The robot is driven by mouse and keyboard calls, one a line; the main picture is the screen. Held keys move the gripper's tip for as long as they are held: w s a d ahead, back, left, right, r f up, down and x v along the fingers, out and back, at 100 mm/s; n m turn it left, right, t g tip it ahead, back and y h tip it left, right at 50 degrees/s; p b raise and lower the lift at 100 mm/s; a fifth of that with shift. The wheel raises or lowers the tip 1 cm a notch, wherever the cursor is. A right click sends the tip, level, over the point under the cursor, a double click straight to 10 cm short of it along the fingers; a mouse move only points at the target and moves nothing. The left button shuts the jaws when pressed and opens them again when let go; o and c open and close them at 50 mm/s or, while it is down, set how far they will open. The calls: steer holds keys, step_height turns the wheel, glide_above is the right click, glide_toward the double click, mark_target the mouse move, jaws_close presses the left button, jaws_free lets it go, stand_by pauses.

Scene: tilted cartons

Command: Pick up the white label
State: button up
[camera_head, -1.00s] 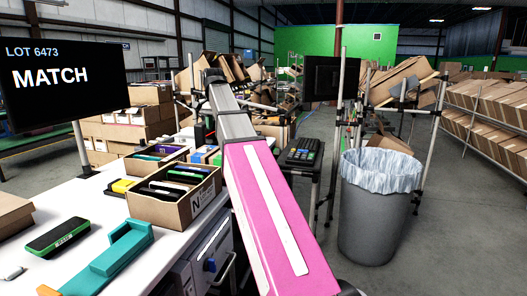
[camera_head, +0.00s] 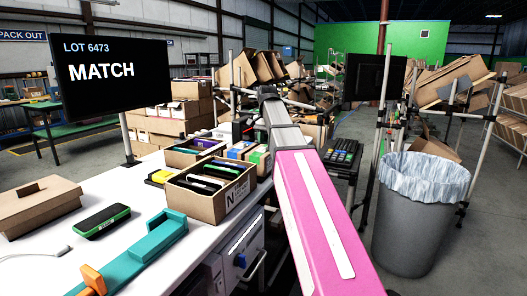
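I see no separate loose label clearly. My pink and grey arm reaches away from me, to the right of the carton. Its dark far end (camera_head: 268,93) is near the cluttered shelves behind the table. The gripper fingers are too small and dark there to make out, so I cannot tell whether they are open or shut. The far end appears well beyond the carton.
The white table (camera_head: 140,203) also holds a green-edged black device (camera_head: 102,221), a teal tool (camera_head: 140,255), a closed carton (camera_head: 38,205) and a second open carton (camera_head: 180,157). A screen (camera_head: 112,76) reads MATCH. A lined grey bin (camera_head: 412,225) stands right, with floor around it.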

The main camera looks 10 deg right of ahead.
steer(key=shift+w+f, duration=0.1)
steer(key=shift+f, duration=1.45)
jaws_close()
steer(key=shift+r, duration=0.2)
step_height(320, 180, up, 4)
steer(key=shift+w+f, duration=0.1)
steer(key=s+a+r, duration=0.3)
steer(key=a+r, duration=0.4)
steer(key=a, duration=0.4)
steer(key=shift+a, duration=0.15)
steer(key=shift+s, duration=0.1)
